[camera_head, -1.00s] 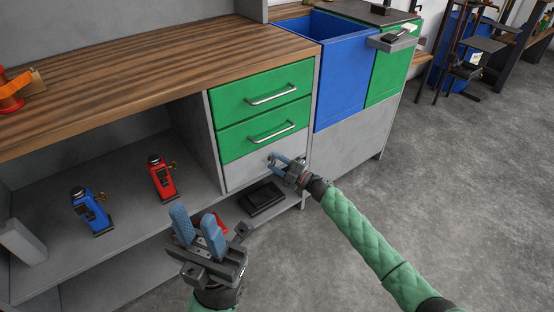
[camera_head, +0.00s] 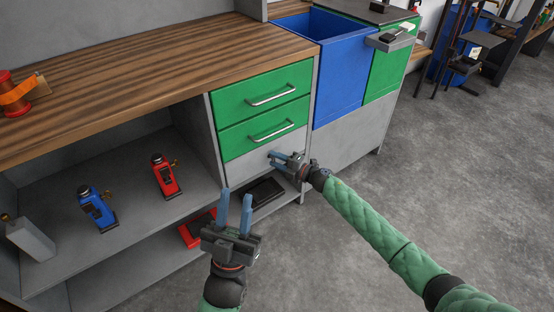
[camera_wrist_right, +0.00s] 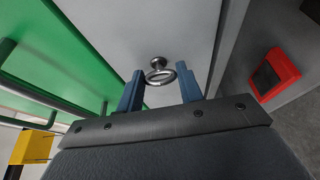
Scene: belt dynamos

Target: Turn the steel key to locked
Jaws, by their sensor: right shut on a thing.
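The steel key (camera_wrist_right: 157,62) is a round ring on a short post, set in the light grey panel (camera_head: 240,172) below the green drawers. My right gripper (camera_head: 274,158) is at this panel. In the right wrist view its two blue fingers (camera_wrist_right: 160,88) stand on either side of the key's ring and are shut on it. The ring lies roughly across, between the fingertips. In the head view the key is too small and covered to make out. My left gripper (camera_head: 236,208) is open and empty, fingers up, in front of the lower shelf.
Two green drawers with bar handles (camera_head: 271,129) sit just above the panel. Red (camera_head: 165,176) and blue (camera_head: 97,211) devices and a grey block (camera_head: 32,240) stand on the shelf at left. A black tray (camera_head: 262,191) lies below the panel.

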